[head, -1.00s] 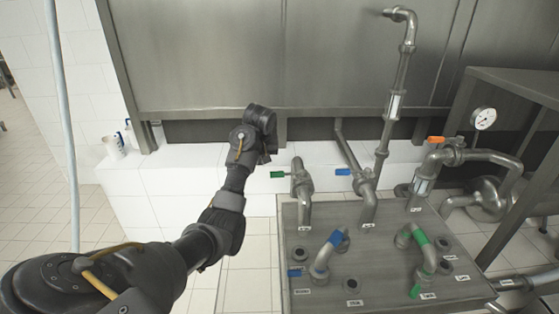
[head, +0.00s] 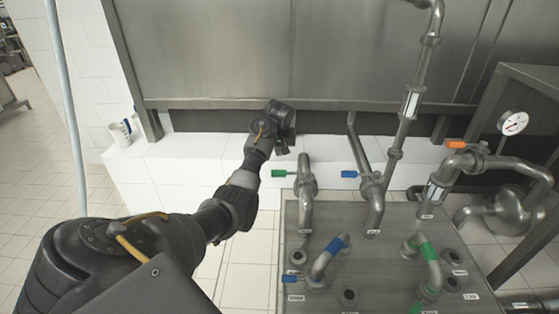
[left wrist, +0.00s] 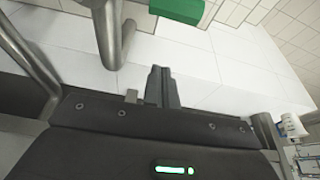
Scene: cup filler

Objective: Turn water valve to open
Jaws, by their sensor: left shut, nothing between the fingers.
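Two pipe valves stand on the metal panel: one with a green handle (head: 279,173) and one with a blue handle (head: 349,174). Both handles point left in the head view. The labels are too small to read, so I cannot tell which is the water valve. My left gripper (head: 283,147) is beyond the green handle in the head view, beside the white ledge, with its fingertips mostly hidden. In the left wrist view its fingers (left wrist: 162,86) are shut and empty. The green handle (left wrist: 178,8) shows at the top edge there, apart from the fingers. My right gripper is out of view.
An orange-handled valve (head: 456,144) and a pressure gauge (head: 512,123) are at the right. Blue-banded and green-banded bent pipes (head: 329,257) stand nearer on the panel. A steel tank (head: 210,50) rises behind the white ledge (head: 180,152). A white jug (head: 120,134) sits at left.

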